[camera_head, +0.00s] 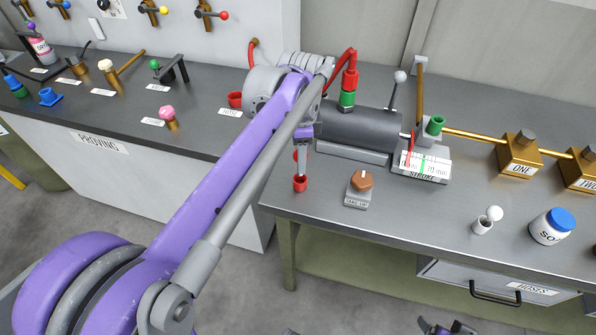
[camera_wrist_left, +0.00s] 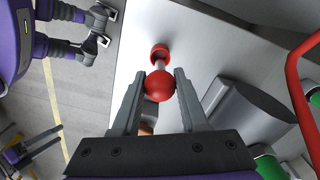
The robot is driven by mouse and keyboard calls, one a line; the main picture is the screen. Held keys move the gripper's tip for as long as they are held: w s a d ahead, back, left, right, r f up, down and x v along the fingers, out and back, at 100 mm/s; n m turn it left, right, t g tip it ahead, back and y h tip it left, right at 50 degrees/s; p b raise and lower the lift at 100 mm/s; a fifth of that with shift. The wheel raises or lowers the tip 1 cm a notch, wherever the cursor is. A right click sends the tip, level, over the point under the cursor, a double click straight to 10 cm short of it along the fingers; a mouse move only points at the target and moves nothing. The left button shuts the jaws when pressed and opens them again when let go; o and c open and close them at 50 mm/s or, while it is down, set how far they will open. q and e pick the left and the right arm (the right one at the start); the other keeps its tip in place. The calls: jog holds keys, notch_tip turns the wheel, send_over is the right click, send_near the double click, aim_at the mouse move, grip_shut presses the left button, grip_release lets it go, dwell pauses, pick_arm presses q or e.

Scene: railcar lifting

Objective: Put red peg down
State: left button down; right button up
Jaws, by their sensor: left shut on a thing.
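The red peg has a red ball head (camera_wrist_left: 159,86) and a thin grey shaft. My left gripper (camera_head: 302,150) is shut on the ball, with one finger on each side in the left wrist view. The shaft points down to a small red cup-like piece (camera_head: 300,183) near the bench's front left corner, also seen in the wrist view (camera_wrist_left: 160,53). I cannot tell whether the shaft tip is inside it or just above. The arm and gripper hide part of the peg in the head view. Part of my right gripper (camera_head: 445,327) shows at the bottom edge; its jaws are unclear.
A grey cylinder (camera_head: 360,128) with a red hose stands just right of my left gripper. A take-up knob block (camera_head: 360,190) is close by on the right. The bench's front edge (camera_head: 340,226) is near. Bare bench top lies right of the knob.

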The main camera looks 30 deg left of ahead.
pick_arm(q)
jog(key=shift+f, duration=2.25)
jog(key=shift+f+b, duration=0.15)
jog(key=shift+b, duration=0.15)
jog(key=shift+c, duration=2.2)
grip_release()
notch_tip(320, 180, up, 12)
jog(key=shift+r+p, duration=0.15)
jog(key=shift+p, duration=0.6)
jog(key=s+d+f+n+t, duration=0.2)
jog(key=s+f+n, duration=0.3)
jog(key=s+f, duration=0.3)
jog(key=s+d+f+n+t, duration=0.3)
jog(key=s+f, duration=0.5)
jog(key=f, duration=0.3)
jog(key=d+n, duration=0.1)
jog(key=n, duration=0.1)
jog(key=shift+s+d+n, duration=0.3)
jog(key=shift+d+n, duration=0.05)
jog(key=shift+n, duration=0.05)
